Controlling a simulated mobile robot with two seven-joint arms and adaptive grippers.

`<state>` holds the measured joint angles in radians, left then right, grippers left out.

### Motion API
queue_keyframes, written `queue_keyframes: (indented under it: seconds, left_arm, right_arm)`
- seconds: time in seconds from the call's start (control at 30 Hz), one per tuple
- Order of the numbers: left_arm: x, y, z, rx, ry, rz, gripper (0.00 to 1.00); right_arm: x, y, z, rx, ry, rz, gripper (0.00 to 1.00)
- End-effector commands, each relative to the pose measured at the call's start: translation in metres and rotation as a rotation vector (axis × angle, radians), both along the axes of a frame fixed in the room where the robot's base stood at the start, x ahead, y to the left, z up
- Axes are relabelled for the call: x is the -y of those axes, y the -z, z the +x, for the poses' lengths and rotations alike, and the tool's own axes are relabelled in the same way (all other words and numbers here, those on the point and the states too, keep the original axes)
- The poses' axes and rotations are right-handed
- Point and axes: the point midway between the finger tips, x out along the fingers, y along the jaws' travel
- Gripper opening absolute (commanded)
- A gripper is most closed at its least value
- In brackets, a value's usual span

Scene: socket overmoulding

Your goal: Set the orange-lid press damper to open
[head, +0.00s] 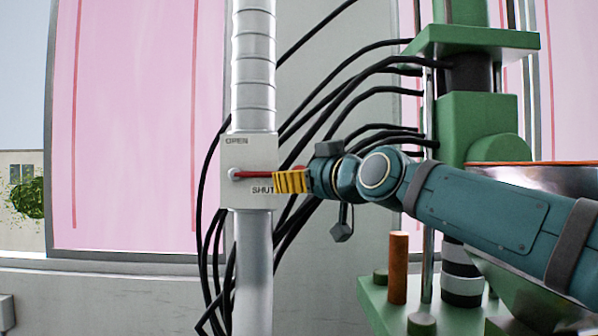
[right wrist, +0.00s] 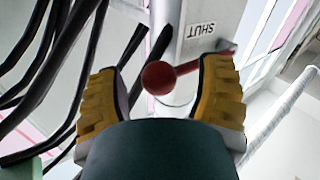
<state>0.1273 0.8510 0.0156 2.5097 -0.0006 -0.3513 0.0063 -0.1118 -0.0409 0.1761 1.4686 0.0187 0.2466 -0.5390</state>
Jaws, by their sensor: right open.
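The damper box (head: 262,152) is a pale box on a vertical duct, marked OPEN at its upper left and SHUT at its lower right. Its red lever (head: 256,175) runs from a pivot at the left, roughly level to the right, just above SHUT. In the right wrist view the lever's red ball knob (right wrist: 159,78) sits between the yellow fingers, with gaps on both sides. My right gripper (head: 291,181) is open around the knob end. In the head view its fingers hide part of the lever. My left gripper is not in view.
A green press (head: 480,120) stands at the right behind my right arm. An orange post (head: 397,268) stands on its green base. Several black cables (head: 330,100) run behind the duct (head: 253,65) and close to the gripper. Pink window panels (head: 135,130) fill the left.

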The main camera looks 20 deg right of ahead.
Motion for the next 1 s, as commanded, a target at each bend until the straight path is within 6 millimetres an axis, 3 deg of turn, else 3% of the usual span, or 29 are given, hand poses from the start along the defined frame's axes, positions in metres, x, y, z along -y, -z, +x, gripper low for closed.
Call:
queue_keyframes:
  seconds: [0.43,0.63,1.0]
  left_arm:
    - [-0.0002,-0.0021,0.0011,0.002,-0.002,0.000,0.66]
    - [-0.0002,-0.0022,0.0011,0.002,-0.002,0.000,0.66]
    - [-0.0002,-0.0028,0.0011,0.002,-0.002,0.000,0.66]
  right_arm:
    - [-0.0028,0.0003,0.0091,0.000,0.000,0.000,0.70]
    - [-0.0021,0.0003,0.0092,0.000,0.002,0.000,0.01]
    - [-0.0003,0.0000,0.0098,-0.001,0.004,-0.002,0.00]
